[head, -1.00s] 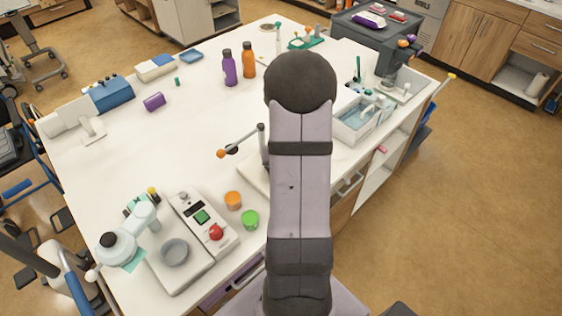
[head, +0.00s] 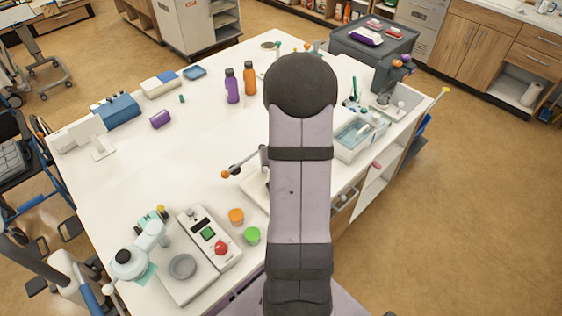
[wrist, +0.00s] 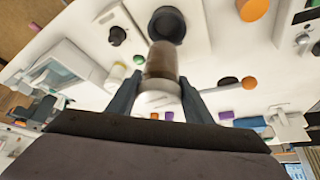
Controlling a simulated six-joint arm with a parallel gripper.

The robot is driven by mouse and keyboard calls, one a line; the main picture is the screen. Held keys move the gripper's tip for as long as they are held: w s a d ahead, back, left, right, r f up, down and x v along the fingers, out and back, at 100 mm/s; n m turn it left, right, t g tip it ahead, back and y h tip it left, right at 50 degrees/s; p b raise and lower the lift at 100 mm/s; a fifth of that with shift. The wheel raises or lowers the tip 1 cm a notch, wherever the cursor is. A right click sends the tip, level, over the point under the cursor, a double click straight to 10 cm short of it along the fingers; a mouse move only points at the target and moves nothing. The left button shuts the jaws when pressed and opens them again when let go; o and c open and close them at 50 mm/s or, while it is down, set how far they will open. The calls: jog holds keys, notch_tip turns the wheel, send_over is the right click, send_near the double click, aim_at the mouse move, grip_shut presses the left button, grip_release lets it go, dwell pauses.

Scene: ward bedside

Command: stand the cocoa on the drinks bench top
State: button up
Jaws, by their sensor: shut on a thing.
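In the wrist view my gripper (wrist: 159,96) is shut on a brown cup with a pale end, which I take to be the cocoa (wrist: 162,62). A finger lies on each side of its pale end. Its contents are not clear. The drinks bench top is not labelled; the large white bench top (head: 140,180) fills much of the head view, and white surface also shows behind the cup in the wrist view. In the head view my arm hides the gripper and the cup.
Purple (head: 232,88) and orange (head: 249,80) bottles stand farther back. A dark round thing (wrist: 166,24) shows just beyond the held cup. The left middle of the bench is fairly clear.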

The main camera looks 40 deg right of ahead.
jog(key=shift+s+d+n+y, duration=0.1)
jog(key=shift+n+y, duration=0.2)
jog(key=shift+n, duration=0.3)
